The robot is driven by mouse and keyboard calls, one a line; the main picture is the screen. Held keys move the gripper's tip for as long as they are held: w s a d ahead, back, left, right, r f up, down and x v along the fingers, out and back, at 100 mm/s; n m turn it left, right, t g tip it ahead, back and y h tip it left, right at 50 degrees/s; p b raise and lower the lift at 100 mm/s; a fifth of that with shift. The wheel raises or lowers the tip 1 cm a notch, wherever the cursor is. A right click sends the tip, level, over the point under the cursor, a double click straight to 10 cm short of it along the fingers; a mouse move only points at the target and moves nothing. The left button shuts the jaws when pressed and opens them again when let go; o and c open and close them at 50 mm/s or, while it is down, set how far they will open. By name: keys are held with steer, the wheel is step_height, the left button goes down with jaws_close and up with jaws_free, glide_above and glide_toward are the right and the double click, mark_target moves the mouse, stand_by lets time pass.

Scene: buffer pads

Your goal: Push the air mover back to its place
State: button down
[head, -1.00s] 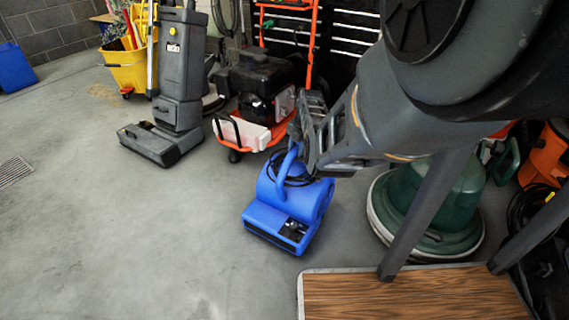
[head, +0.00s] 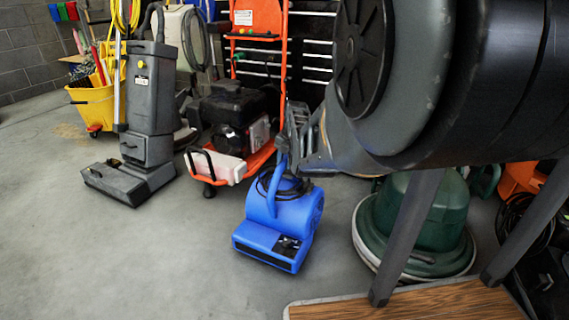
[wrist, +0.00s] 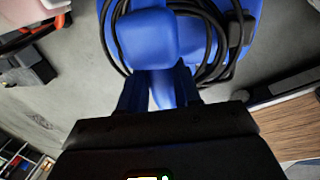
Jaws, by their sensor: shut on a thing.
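My gripper (head: 284,152) is at the air mover's upright blue handle. In the wrist view the blue air mover (wrist: 148,38) fills the top middle, and my gripper (wrist: 160,92) is shut on its handle. The fingertips are partly hidden by the dark gripper body and blend with the blue handle.
A green floor machine (head: 430,215) stands close on the right. An orange-framed machine (head: 235,120) is behind, and a grey upright scrubber (head: 148,130) is at left. Open floor (head: 130,260) lies to the left.

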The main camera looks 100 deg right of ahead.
steer(key=shift+s+d+r, duration=0.1)
steer(key=shift+s, duration=0.1)
steer(key=c, duration=1.1)
jaws_free()
steer(key=shift+c, duration=0.2)
steer(key=o, duration=0.4)
steer(key=shift+w, duration=0.1)
steer(key=shift+c, duration=0.2)
step_height(320, 180, up, 8)
steer(key=s+a+p, duration=0.1)
steer(key=p, duration=0.3)
steer(key=shift+s+f, duration=0.15)
steer(key=shift+f, duration=0.1)
